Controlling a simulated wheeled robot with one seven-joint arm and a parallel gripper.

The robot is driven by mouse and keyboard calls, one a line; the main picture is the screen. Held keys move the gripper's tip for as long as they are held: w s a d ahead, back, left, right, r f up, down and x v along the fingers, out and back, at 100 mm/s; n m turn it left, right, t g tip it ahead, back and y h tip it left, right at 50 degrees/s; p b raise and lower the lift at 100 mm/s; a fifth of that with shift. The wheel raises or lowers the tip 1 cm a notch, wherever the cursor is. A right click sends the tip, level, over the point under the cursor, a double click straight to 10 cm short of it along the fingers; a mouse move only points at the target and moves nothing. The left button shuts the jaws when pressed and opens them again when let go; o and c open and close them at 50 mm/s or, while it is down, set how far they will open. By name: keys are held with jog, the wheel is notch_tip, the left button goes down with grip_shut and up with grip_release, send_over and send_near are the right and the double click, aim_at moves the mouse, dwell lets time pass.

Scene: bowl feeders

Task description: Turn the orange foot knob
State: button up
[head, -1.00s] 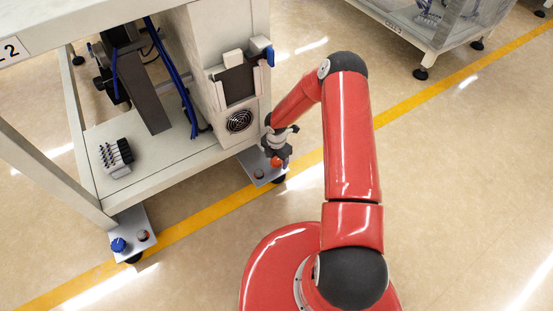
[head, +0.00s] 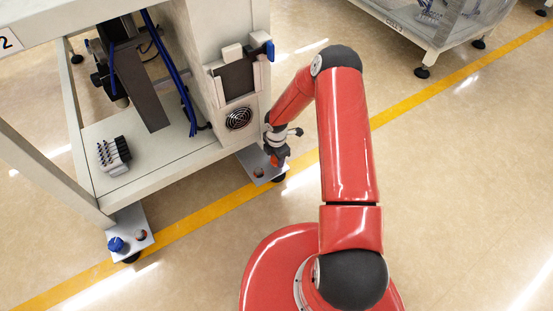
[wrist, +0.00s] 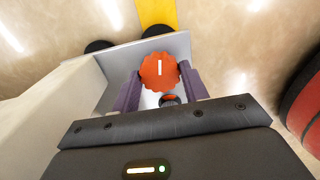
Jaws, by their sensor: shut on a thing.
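The orange knob (wrist: 159,72) has a scalloped rim and a white line on its top, upright in the wrist view. It sits over a grey foot plate (wrist: 176,46) at the machine's corner. My gripper (wrist: 160,76) is shut on the knob, with one purple finger at each side. In the head view my gripper (head: 278,158) is low at the right foot plate (head: 255,170), and the knob is mostly hidden by it. A blue knob (head: 116,244) stands on the left foot plate (head: 135,222).
The white machine frame (head: 160,160) rises close to the left of my gripper, with a fan (head: 238,118) above the plate. A small dark-topped fitting (head: 258,172) is on the right plate. Open floor (head: 450,200) lies to the right, crossed by a yellow line.

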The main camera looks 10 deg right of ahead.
jog(key=shift+m, duration=0.5)
jog(key=o, duration=1)
notch_tip(320, 180, up, 8)
jog(key=shift+f+p, duration=0.1)
jog(key=shift+p, duration=0.5)
